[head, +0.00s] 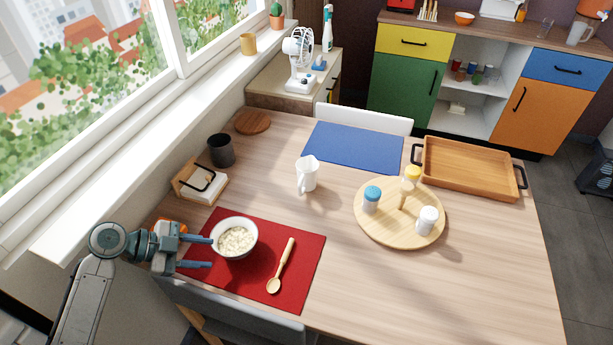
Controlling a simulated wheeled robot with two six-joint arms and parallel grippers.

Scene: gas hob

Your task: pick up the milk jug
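The white milk jug (307,175) stands upright on the wooden table, near its middle, between the napkin holder and the round wooden board. My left gripper (212,253) is at the table's near left edge, over the red placemat beside the bowl. Its two blue-grey fingers are spread apart with nothing visible between them. The gripper is apart from the jug, to its lower left. My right gripper is not in view.
A bowl of food (235,238) and a wooden spoon (281,266) lie on the red placemat (307,265). A round board (376,231) with shakers is right of the jug. A napkin holder (201,185), dark cup (221,150), blue placemat (352,148) and wooden tray (468,167) surround it.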

